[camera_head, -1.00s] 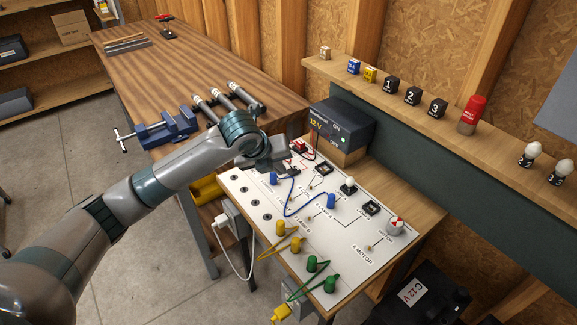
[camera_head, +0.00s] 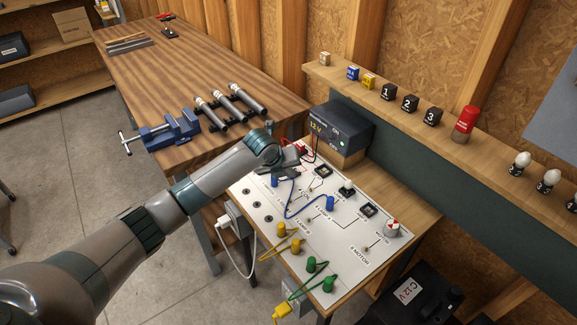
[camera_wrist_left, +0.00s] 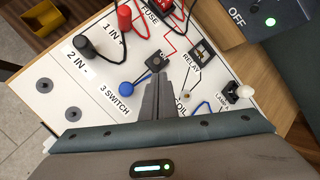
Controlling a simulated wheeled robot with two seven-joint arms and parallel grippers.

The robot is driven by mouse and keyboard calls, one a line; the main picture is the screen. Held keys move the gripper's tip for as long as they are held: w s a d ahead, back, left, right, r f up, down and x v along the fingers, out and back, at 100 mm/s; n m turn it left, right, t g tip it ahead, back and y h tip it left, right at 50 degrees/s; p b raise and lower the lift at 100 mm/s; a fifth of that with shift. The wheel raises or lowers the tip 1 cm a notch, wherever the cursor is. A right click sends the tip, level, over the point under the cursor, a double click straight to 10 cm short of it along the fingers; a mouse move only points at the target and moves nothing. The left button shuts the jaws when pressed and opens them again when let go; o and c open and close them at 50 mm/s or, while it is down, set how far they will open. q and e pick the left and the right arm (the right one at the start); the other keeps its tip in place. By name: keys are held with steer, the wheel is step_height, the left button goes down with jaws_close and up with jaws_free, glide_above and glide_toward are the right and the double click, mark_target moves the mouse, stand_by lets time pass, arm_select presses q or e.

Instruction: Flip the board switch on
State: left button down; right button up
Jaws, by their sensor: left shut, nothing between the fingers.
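The white circuit board (camera_head: 345,262) lies on the wooden bench end, with printed labels and wires. In the left wrist view, the small black board switch (camera_wrist_left: 155,60) sits just beyond my fingertips, near the "3 SWITCH" label; I cannot tell its lever position. In the head view my gripper and wrist largely hide it. My left gripper (camera_wrist_left: 163,78) is shut and empty, its fingers pointing down at the board close to the switch. Whether they touch it is unclear. It also shows over the board's far left part in the head view (camera_head: 288,168). My right gripper is not in view.
A blue plug (camera_wrist_left: 140,83) with its wire lies left of my fingers. The relay socket (camera_wrist_left: 203,52) is to the right, near a white lamp (camera_wrist_left: 243,92). The power supply box (camera_head: 341,128) stands behind the board. Yellow and green plugs are on the near side.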

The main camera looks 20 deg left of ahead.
arm_select(q)
steer(key=shift+w+a+r, duration=0.1)
steer(key=shift+w+a, duration=0.05)
steer(key=shift+w, duration=0.3)
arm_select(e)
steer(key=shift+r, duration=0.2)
arm_select(q)
steer(key=shift+w, duration=0.1)
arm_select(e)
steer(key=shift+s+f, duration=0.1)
arm_select(q)
steer(key=shift+r, duration=0.2)
steer(key=shift+g+b, duration=0.3)
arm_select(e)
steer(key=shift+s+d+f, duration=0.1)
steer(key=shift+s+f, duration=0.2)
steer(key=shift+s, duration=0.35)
